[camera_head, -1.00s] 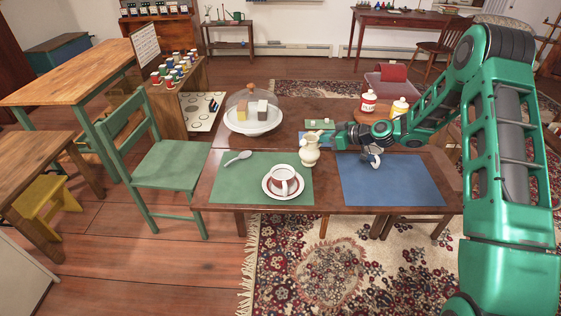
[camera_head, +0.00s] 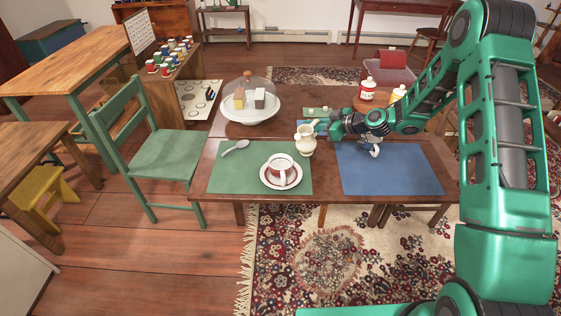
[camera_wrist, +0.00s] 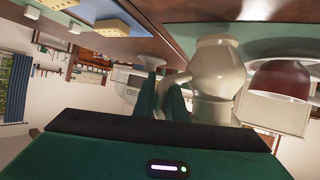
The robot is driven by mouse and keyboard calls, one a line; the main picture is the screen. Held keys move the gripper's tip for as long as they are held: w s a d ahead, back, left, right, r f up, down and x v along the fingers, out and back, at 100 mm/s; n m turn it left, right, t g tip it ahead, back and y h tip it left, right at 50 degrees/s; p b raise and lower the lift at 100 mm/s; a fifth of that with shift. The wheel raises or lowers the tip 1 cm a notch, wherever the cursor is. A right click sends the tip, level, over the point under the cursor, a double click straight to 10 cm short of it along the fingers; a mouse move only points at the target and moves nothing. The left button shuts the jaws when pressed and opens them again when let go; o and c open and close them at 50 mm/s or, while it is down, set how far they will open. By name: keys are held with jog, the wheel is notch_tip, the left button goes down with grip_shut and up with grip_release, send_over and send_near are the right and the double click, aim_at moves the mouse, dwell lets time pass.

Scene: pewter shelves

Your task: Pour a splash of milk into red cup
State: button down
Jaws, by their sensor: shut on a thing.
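A cream milk jug (camera_head: 306,142) is upright behind the cup, near the back right corner of the green mat. My gripper (camera_head: 321,128) reaches it from the right and is shut on it, on its handle side; the contact itself is partly hidden. I cannot tell whether the jug's base touches the table. The red cup (camera_head: 283,172), with a pale rim and handle, stands on a white saucer (camera_head: 265,181) on the green mat. In the wrist view, my fingers (camera_wrist: 160,95) are beside the jug (camera_wrist: 213,68), and the red cup (camera_wrist: 281,78) is beyond it at right.
A spoon (camera_head: 236,147) lies on the green mat (camera_head: 225,180). A glass-domed cake stand (camera_head: 250,108) is behind it. A blue mat (camera_head: 390,175) is at right, beneath a small metallic item (camera_head: 375,151). Red (camera_head: 367,90) and yellow (camera_head: 398,94) bottles stand farther back.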

aim_at(307, 125)
jog(key=shift+s+a+r+n+t+h+p, duration=0.65)
jog(key=shift+s+a+r+n+t+h, duration=0.15)
jog(key=shift+s+a+r+n, duration=0.35)
jog(key=shift+s+a+r+n+t+p, duration=0.25)
jog(key=shift+s+a+n+p, duration=0.25)
jog(key=shift+p, duration=0.8)
dwell(0.4)
jog(key=shift+s+a+r+n+t+h+p, duration=0.25)
jog(key=shift+s+r+n+t+h+p, duration=0.15)
jog(key=shift+p, duration=0.55)
dwell(0.5)
jog(key=shift+s+a+r+n+t+h+p, duration=0.1)
jog(key=shift+a+r+n+t+h+p, duration=0.1)
jog(key=shift+r+n+p, duration=0.15)
jog(key=shift+s+a+r+n+t+h+p, duration=0.1)
jog(key=shift+r+n+t+p, duration=0.15)
jog(key=shift+r, duration=0.2)
dwell(1.1)
jog(key=w+d+f+m+g+y, duration=0.1)
jog(key=m, duration=0.1)
jog(key=w+d+f+m+g+y+b, duration=0.1)
jog(key=w+d+f, duration=0.1)
jog(key=shift+f+m+g, duration=0.25)
jog(key=shift+m+g, duration=0.05)
jog(key=shift+m, duration=0.05)
